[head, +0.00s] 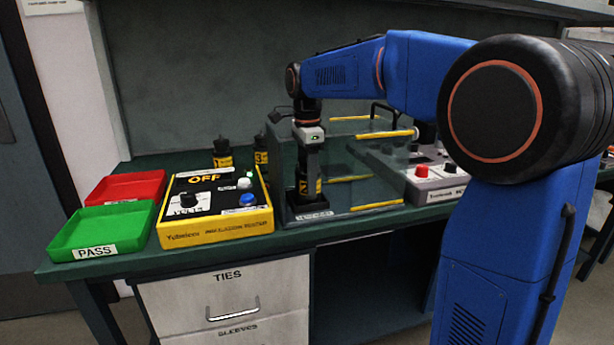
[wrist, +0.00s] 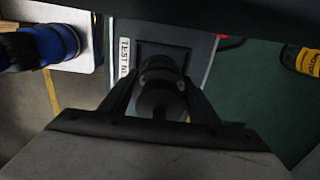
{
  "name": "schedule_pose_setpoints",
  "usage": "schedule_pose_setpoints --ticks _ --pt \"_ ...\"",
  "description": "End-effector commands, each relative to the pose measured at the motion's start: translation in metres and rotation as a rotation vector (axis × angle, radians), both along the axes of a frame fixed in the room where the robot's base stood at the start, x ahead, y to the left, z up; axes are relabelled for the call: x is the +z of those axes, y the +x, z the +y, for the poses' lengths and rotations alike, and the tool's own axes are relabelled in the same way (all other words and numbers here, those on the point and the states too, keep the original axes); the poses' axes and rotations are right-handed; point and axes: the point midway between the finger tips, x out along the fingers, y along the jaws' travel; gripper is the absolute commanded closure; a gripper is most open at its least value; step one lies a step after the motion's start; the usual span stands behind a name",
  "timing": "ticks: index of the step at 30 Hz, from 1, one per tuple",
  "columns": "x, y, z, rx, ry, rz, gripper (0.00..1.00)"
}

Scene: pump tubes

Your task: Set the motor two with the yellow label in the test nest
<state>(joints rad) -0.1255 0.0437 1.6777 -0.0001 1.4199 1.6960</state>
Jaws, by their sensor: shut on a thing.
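My gripper (head: 309,172) points down inside the clear-walled enclosure and is shut on a dark motor with a yellow label (head: 309,187). The motor is upright, and its lower end is at the black test nest (head: 313,214). I cannot tell whether it is fully seated, and its number is too small to read. In the wrist view the motor (wrist: 160,92) is between the fingers of my gripper (wrist: 160,100), over the dark square recess of the nest (wrist: 178,50). A partly cut-off "TEST N" label is beside the recess.
The clear enclosure (head: 362,208) with yellow edges surrounds the nest. Left of it are a yellow control box (head: 215,230) showing OFF, a green PASS tray (head: 90,252) and a red tray (head: 128,174). Two more yellow-labelled motors stand behind, including one (head: 222,158). A grey unit (head: 432,183) stands right.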

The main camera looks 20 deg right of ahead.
Motion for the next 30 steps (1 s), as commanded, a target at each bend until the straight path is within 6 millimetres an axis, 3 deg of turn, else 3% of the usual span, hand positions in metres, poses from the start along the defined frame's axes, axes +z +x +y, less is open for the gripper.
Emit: schedule_pose_setpoints --ticks 1,2,3,17,30 --pt "0.000 0.000 0.000 0.000 0.000 -0.003 1.00" --pt "-0.001 0.000 0.000 0.000 0.000 0.000 0.37" --pt "-0.001 0.000 0.000 0.000 0.000 0.000 0.27" --pt "0.009 0.001 0.000 0.000 0.000 -0.002 0.25" --pt "0.088 0.001 0.000 0.000 0.000 -0.002 0.25"
